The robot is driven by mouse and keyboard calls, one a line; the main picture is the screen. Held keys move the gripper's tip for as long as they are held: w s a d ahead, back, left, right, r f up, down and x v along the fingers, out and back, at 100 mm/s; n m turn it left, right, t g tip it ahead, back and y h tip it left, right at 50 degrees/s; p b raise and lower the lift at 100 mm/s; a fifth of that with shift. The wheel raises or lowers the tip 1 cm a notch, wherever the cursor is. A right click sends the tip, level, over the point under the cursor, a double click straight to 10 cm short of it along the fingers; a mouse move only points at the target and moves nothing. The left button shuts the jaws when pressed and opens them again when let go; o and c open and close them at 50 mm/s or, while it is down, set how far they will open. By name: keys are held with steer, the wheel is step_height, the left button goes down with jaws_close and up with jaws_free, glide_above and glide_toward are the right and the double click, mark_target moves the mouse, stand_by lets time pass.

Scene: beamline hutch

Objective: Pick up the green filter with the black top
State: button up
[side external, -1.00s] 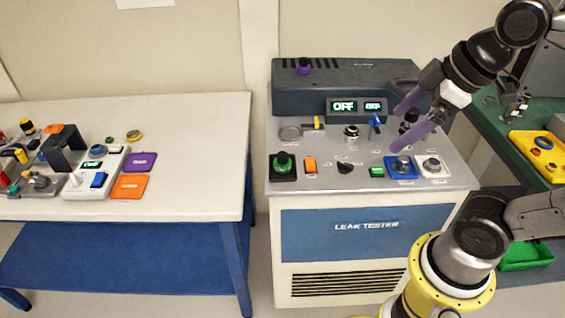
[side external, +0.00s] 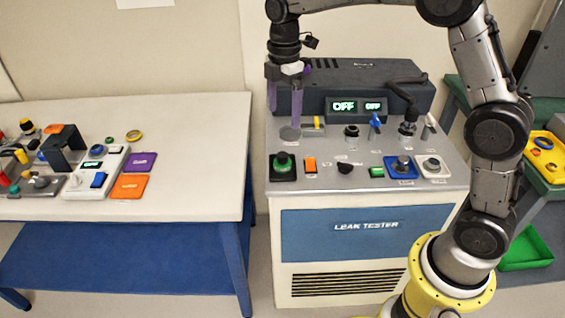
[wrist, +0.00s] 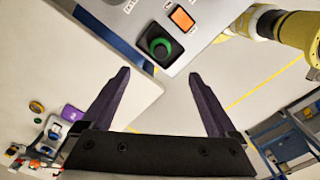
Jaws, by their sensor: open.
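A round green piece with a dark top (side external: 282,162) sits on a black square base at the front left of the leak tester's panel. It is the closest match to the green filter with the black top, but I cannot tell if it is a filter or a fixed knob. In the wrist view it shows as a green ring around a dark centre (wrist: 160,45), just beyond the fingertips. My gripper (side external: 284,122) points down over the panel's back left, above and behind this piece. Its purple fingers (wrist: 160,73) are apart with nothing between them.
The leak tester (side external: 365,233) carries an orange switch (side external: 310,165), a yellow-handled valve (side external: 317,123) and several knobs. A white table (side external: 190,140) at left holds control boxes and coloured pads, with free room at its right. A green tray (side external: 526,250) is at right.

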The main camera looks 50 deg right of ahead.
mark_target(282, 154)
step_height(282, 154, down, 14)
steer(key=shift+a+f, duration=0.1)
steer(key=shift+a, duration=0.05)
jaws_close()
stand_by(0.9)
steer(key=shift+r, duration=0.65)
step_height(282, 154, up, 2)
steer(key=shift+r, duration=0.2)
steer(key=s+r, duration=0.9)
steer(key=s, duration=0.5)
steer(key=shift+r, duration=0.2)
